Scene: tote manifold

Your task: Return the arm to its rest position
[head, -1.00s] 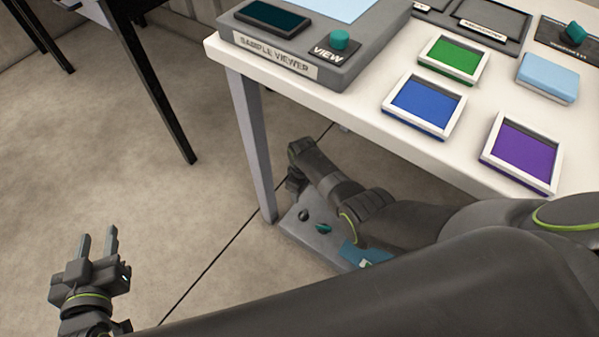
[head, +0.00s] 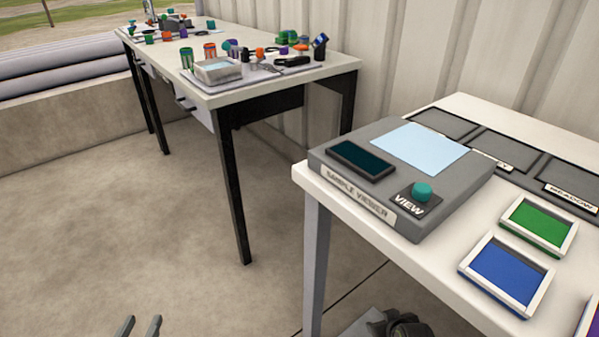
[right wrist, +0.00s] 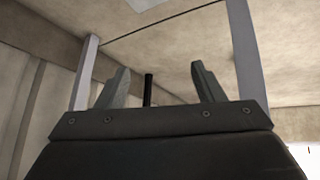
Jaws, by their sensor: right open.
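My left gripper (head: 139,327) shows only its two fingertips at the bottom edge of the head view. The fingers stand apart with nothing between them, over bare floor. In the right wrist view my right gripper (right wrist: 162,85) has its two fingers spread wide, with nothing held between them. A dark part of my right arm shows at the bottom of the head view, low beside the white table (head: 329,190); the rest of that arm is out of this view.
The sample viewer (head: 399,170), a green tray (head: 539,224) and a blue tray (head: 507,275) are on the white table. Pale legs (right wrist: 243,50) flank my right gripper. A cluttered bench (head: 285,82) stands at the back; the floor on the left is clear.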

